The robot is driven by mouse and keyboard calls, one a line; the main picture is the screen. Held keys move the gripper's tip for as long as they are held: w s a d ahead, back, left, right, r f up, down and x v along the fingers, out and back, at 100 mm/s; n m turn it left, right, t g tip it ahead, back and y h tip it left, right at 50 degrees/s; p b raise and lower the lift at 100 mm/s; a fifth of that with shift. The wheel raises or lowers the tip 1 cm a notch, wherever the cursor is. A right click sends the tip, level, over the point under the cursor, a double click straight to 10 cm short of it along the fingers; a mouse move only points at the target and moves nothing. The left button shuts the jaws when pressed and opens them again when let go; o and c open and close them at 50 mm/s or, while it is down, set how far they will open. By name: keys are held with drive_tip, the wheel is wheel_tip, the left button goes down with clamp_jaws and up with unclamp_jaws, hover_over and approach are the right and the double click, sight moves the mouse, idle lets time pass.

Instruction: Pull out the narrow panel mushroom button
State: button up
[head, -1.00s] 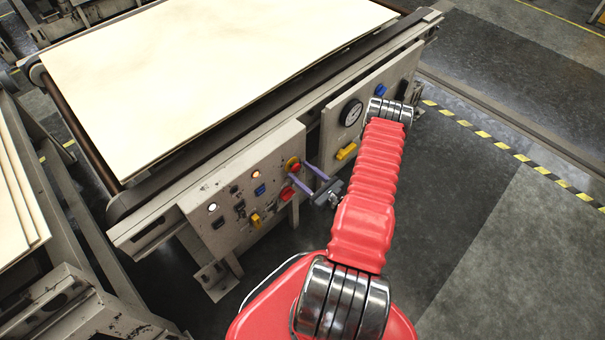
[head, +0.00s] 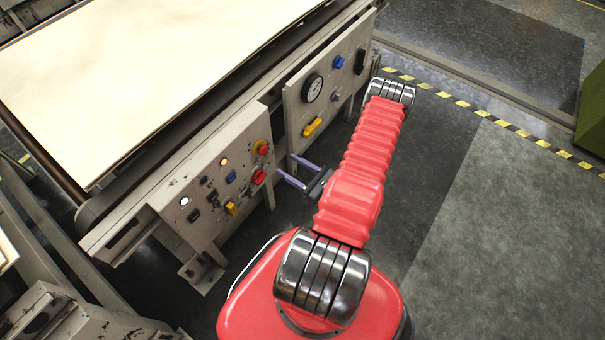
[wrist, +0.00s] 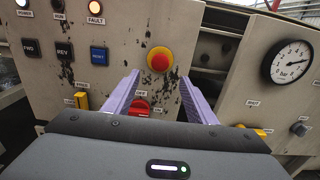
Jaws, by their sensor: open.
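The mushroom button, a red cap on a yellow ring (head: 263,147), sits near the right edge of the left control panel (head: 185,225). In the wrist view the button (wrist: 160,60) lies ahead of and between my finger tips, just above them in the picture. My gripper (head: 285,164) is open and empty, with its two purple fingers pointing at the panel and a visible gap to the button. It also shows in the wrist view (wrist: 159,77). No contact with the button is visible.
A red knob (wrist: 140,107) sits just below the button, partly beside the left finger. A blue button (wrist: 99,56) and a yellow switch (wrist: 82,100) are further left. The right panel (head: 295,110) carries a gauge (head: 312,88). Open floor (head: 480,220) lies to the right.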

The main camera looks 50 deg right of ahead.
drive_tip(key=shift+s, duration=2.45)
drive_tip(key=shift+f, duration=0.1)
